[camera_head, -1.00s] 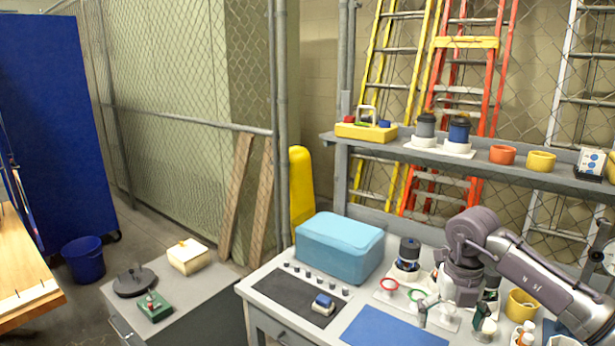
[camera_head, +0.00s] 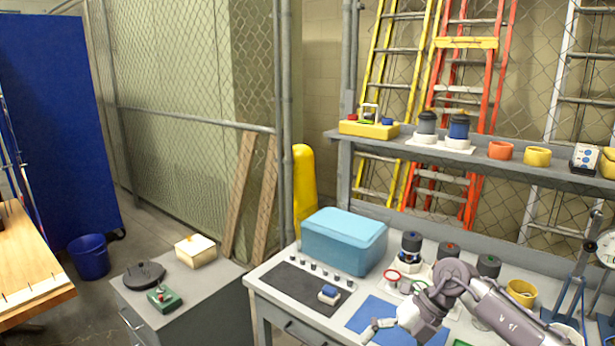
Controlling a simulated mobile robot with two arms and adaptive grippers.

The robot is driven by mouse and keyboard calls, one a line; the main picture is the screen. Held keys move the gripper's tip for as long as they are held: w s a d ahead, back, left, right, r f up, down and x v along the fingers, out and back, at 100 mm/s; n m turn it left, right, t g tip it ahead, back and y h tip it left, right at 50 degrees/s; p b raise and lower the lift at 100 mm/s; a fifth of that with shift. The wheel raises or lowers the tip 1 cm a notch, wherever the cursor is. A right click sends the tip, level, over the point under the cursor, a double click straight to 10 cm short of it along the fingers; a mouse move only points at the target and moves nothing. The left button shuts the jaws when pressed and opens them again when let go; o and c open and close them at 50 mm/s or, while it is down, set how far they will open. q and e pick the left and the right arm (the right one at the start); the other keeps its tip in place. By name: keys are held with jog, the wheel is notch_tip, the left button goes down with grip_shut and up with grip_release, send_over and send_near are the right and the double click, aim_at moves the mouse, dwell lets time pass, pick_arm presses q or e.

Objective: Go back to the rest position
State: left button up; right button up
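My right arm (camera_head: 500,305) comes in from the lower right over the workbench. Its wrist bends down and to the left, and my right gripper (camera_head: 374,329) is low over the blue mat (camera_head: 369,312) near the bench's front. The fingers are small and partly merged with the wrist, so I cannot tell whether they are open or shut. I see nothing clearly held in them. My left gripper is not in view.
The workbench bears a light blue box (camera_head: 344,244), a dark mat (camera_head: 290,285) with a small blue-and-white block (camera_head: 329,294), and several dark-topped canisters. A shelf (camera_head: 480,163) stands behind. A low grey cabinet (camera_head: 205,305) is to the left, a wooden table (camera_head: 30,255) farther left.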

jog(key=w+a+f+m+t+y, duration=0.2)
jog(key=a+f+m+t+y, duration=0.4)
jog(key=f, duration=0.4)
jog(key=s+d+f+m+t+h, duration=0.25)
jog(key=f+m, duration=0.35)
jog(key=f, duration=0.3)
jog(key=s+d+f+m+t+h, duration=0.2)
jog(key=s+d+f+m+h, duration=0.15)
jog(key=f+m, duration=0.35)
jog(key=s+d+f+m+t+h, duration=0.25)
jog(key=d+f+m, duration=0.2)
jog(key=f, duration=0.55)
jog(key=s+d+f+m+g+h+b, duration=0.1)
jog(key=s+d+f+m+g+h, duration=0.15)
jog(key=s+f, duration=0.65)
jog(key=s+d+f+m+g+h, duration=0.1)
jog(key=s+f+m+g, duration=0.4)
jog(key=s, duration=0.7)
jog(key=s+f+g, duration=0.2)
jog(key=s, duration=0.8)
jog(key=s+f+m+g+h, duration=0.1)
jog(key=s+f, duration=0.2)
jog(key=s, duration=0.7)
jog(key=shift+s+a+f+g, duration=0.2)
jog(key=shift+s+f+g, duration=0.1)
jog(key=shift+g, duration=0.05)
